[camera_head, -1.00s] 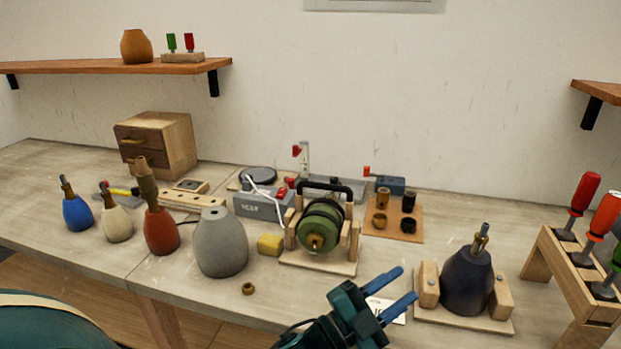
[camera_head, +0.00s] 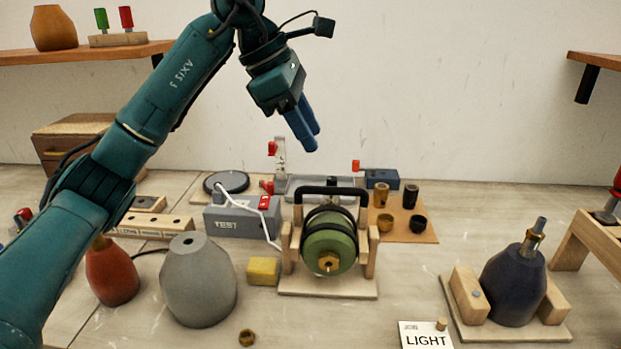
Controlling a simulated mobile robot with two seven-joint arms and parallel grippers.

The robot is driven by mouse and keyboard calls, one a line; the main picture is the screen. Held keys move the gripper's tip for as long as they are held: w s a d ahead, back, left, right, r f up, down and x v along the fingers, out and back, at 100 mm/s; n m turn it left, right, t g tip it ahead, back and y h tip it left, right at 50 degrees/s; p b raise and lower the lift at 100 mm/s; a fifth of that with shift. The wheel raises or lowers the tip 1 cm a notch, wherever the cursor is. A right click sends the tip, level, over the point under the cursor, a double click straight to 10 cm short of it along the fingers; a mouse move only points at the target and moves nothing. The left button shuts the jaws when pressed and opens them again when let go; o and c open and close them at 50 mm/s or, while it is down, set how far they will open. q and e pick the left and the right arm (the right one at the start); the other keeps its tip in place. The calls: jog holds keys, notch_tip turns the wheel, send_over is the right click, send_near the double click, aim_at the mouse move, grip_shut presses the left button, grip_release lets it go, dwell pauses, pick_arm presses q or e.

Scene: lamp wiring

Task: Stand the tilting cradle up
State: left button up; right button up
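The tilting cradle (camera_head: 372,250) stands mid-table, a wooden frame on a flat base with two side posts. It holds a green lamp body (camera_head: 335,248) that lies tipped over, with its brass-fitted end facing me. A black handle (camera_head: 331,190) arches over it. My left arm comes in from the left, and its gripper (camera_head: 312,140) hangs above and behind the cradle, apart from it, with its blue fingers pointing down and slightly right. Nothing shows between the fingers. They overlap in this view, so their gap is unclear. My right gripper is out of view.
A grey lamp body (camera_head: 198,285) and yellow block (camera_head: 263,271) stand left of the cradle. A grey TEST box (camera_head: 238,224) is behind left, brass and dark cups (camera_head: 383,222) behind right. A dark blue body in a holder (camera_head: 514,288) stands right. A LIGHT card (camera_head: 426,337) lies in front.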

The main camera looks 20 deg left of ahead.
aim_at(331, 188)
pick_arm(q)
jog(key=shift+y, duration=0.4)
jog(key=x, duration=0.3)
jog(key=a+x, duration=0.1)
jog(key=x, duration=0.3)
jog(key=w+x, duration=0.1)
jog(key=x, duration=0.3)
jog(key=shift+f+p, duration=0.35)
jog(key=shift+c, duration=0.4)
grip_shut()
